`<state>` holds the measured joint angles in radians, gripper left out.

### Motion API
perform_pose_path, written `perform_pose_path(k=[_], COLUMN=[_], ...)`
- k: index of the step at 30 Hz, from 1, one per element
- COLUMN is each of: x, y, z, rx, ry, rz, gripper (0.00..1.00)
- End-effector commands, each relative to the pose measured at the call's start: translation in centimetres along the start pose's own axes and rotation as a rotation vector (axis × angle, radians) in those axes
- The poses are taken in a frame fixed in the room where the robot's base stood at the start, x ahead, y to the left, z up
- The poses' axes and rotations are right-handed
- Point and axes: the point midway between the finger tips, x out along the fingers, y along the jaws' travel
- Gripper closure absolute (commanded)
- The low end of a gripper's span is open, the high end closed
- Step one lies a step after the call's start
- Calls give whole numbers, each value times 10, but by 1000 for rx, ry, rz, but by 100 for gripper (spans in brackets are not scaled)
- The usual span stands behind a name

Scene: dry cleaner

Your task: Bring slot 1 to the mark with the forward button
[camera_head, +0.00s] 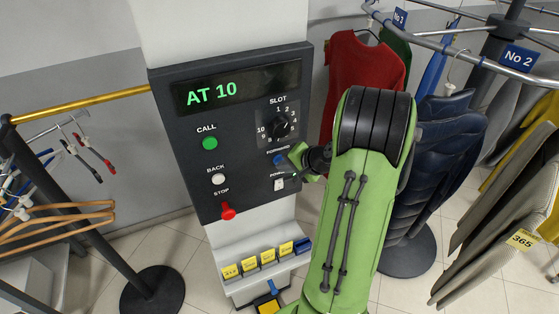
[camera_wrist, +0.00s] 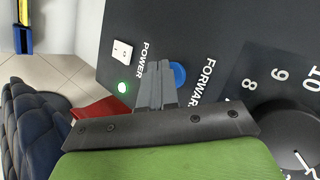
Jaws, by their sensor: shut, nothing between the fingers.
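The dark control panel (camera_head: 170,130) reads "AT 10" in green on its display (camera_head: 211,93). The blue forward button (camera_head: 278,160) sits below the slot dial (camera_head: 280,127); the dial's setting is too small to read surely. In the wrist view my gripper (camera_wrist: 160,80) is shut and empty, its fingertips at the blue forward button (camera_wrist: 179,74), partly covering it. Whether they touch or press it I cannot tell. In the head view my arm hides most of my gripper. Slot 1 and the mark cannot be made out.
Call (camera_head: 210,143), back (camera_head: 218,179) and red stop (camera_head: 228,211) buttons are on the panel's left. The power switch (camera_wrist: 122,52) has a lit green lamp (camera_wrist: 123,87). Hanging garments (camera_head: 362,75) and a rail marked No 2 (camera_head: 518,58) crowd the right.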

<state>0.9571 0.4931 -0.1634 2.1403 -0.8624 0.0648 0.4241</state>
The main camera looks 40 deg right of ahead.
Motion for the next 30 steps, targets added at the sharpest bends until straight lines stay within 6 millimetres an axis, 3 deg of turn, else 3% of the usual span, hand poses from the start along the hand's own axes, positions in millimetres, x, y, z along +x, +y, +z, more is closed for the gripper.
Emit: perform_pose_path(k=[22, 30], x=[4, -4], y=[-3, 4], z=[-3, 4], rx=[0, 1], ry=[0, 1], rz=[-1, 0], gripper=[100, 100])
